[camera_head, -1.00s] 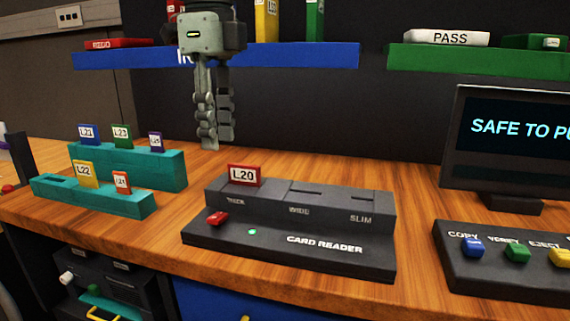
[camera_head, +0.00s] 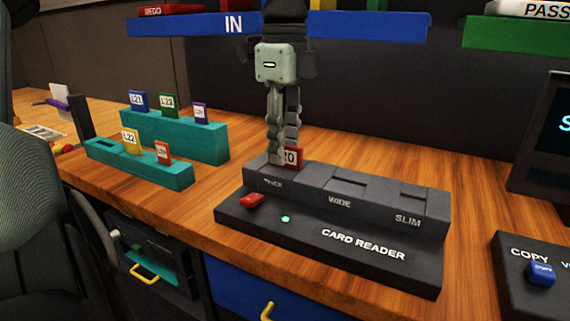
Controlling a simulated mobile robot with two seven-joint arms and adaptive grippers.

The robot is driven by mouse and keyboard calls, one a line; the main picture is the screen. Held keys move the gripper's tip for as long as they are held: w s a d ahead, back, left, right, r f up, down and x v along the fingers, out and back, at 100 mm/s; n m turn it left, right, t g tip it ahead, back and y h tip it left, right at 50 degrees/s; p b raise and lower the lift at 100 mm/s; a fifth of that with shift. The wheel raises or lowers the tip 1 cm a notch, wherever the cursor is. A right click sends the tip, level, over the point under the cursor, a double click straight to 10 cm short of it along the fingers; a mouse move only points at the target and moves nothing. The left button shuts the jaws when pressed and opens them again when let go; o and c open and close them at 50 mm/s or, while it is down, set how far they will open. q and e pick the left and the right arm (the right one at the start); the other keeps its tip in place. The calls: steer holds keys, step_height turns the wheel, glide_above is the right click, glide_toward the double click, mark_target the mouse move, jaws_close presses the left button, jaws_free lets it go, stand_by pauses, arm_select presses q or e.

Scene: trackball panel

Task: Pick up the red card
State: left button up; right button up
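The red card (camera_head: 293,157) stands upright in the left slot, marked THICK, of the dark card reader (camera_head: 350,246). Only its right part shows; a finger of my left gripper covers the rest. My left gripper (camera_head: 283,158) points straight down with its fingertips at the card. One finger is in front of the card's left part; the other is just behind or above it. I see the fingers nearly edge-on, so I cannot tell whether they grip the card. My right gripper is not in view.
Teal racks (camera_head: 180,137) with several small coloured cards stand at left. A blue shelf (camera_head: 365,27) marked IN hangs behind my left gripper. A panel with a blue COPY button (camera_head: 541,273) is at right. The reader's WIDE and SLIM slots look empty.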

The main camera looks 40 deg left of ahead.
arm_select(q)
jaws_close()
steer(key=shift+r, duration=0.15)
stand_by(0.4)
